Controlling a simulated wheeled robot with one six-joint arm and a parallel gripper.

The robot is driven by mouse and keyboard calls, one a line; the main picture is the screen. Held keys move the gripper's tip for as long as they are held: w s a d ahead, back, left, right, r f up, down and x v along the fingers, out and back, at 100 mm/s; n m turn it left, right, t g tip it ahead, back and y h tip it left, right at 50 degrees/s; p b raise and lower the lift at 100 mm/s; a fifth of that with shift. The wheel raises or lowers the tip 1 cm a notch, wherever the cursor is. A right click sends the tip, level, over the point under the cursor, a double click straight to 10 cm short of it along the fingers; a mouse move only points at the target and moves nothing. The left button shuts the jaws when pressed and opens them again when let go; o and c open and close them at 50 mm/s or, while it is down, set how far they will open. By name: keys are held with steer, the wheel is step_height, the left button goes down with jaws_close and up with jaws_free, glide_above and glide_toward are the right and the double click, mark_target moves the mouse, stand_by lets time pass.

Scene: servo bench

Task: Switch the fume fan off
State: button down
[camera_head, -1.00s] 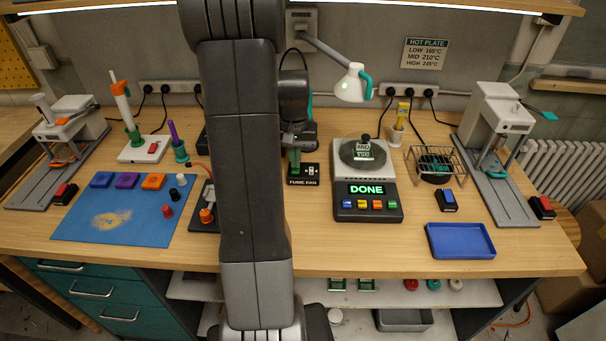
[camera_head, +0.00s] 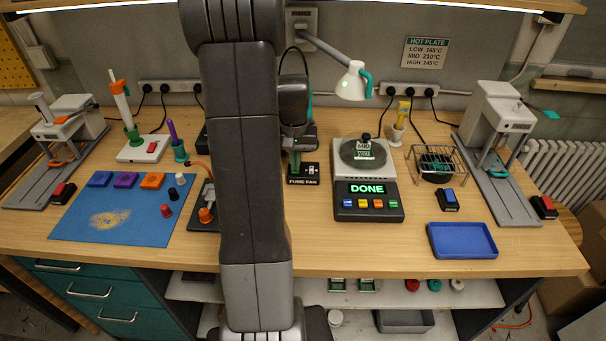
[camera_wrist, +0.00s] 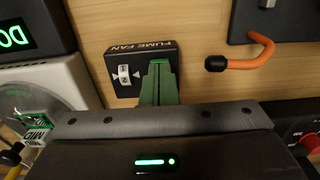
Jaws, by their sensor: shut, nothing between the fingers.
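The fume fan box (camera_head: 303,181) is a small black box labelled FUME FAN on the bench, left of the hot plate. Its white switch (camera_head: 311,170) sits on the right part of its top. In the wrist view the box (camera_wrist: 112,60) appears turned around, and the white switch (camera_wrist: 124,75) shows between two pale arrow marks. My gripper (camera_head: 295,165) has green fingers, shut and empty. In the wrist view its fingertips (camera_wrist: 160,64) overlap the box beside the switch, apart from it sideways. I cannot tell whether they touch the box.
The hot plate (camera_head: 367,202) reads DONE and stands close to the right of the box. An orange cable (camera_wrist: 250,58) lies on the other side. The lamp (camera_head: 351,84) hangs behind. Bare bench lies in front of the box.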

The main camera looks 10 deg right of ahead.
steer(key=shift+f, duration=0.2)
steer(key=shift+r+p, duration=2.55)
steer(key=shift+r, duration=1)
steer(key=shift+f, duration=0.1)
